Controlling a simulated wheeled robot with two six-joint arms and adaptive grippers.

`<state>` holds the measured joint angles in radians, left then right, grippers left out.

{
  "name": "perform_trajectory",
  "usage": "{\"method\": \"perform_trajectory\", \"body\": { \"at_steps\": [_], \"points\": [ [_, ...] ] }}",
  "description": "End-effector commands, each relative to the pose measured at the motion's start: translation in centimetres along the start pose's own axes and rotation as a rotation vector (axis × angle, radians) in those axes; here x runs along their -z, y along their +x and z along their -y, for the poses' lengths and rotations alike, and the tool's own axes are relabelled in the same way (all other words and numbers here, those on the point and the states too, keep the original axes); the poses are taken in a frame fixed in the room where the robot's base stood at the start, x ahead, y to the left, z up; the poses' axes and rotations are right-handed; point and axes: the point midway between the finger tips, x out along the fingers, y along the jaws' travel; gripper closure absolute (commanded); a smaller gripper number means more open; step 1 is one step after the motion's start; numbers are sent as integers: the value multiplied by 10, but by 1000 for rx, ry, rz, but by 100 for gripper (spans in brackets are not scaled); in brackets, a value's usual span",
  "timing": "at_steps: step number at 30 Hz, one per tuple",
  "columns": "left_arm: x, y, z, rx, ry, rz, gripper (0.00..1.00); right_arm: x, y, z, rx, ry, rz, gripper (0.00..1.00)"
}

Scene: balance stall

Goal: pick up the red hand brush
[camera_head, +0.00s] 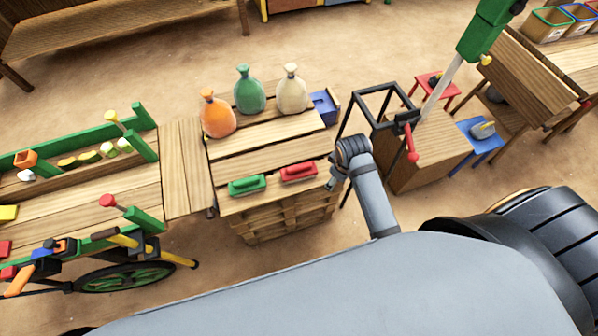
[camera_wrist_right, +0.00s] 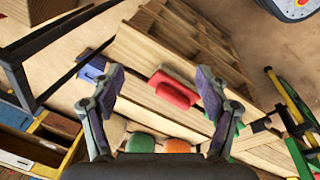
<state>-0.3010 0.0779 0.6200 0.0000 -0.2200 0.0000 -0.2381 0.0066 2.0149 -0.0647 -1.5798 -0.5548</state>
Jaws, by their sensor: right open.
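The red hand brush (camera_head: 299,172) lies near the front right edge of the slatted pallet stack (camera_head: 262,134), just right of a green hand brush (camera_head: 247,185). My right gripper (camera_head: 334,182) is just right of the red brush in the head view, apart from it. In the right wrist view, its two fingers (camera_wrist_right: 159,72) are spread wide, with the red brush (camera_wrist_right: 174,88) showing between them, nearer the right finger. Nothing is held. The green brush is mostly hidden behind that finger. My left gripper is not in view.
Orange (camera_head: 217,114), green (camera_head: 249,91) and cream (camera_head: 292,90) sacks stand at the pallet's back, with a blue box (camera_head: 323,107) beside them. A black frame (camera_head: 372,107) stands right of the pallet. A wooden cart (camera_head: 84,197) is at left.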

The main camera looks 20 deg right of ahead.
Motion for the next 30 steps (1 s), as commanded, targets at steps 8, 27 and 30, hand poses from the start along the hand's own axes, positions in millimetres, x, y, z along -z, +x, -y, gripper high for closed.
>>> {"method": "perform_trajectory", "body": {
  "at_steps": [8,27,30],
  "points": [
    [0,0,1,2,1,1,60,74,42,4,102,-457,39,25],
    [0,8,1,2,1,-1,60,142,87,30,218,-995,41,25],
    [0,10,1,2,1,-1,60,141,101,32,215,-994,40,25]
  ]
}}
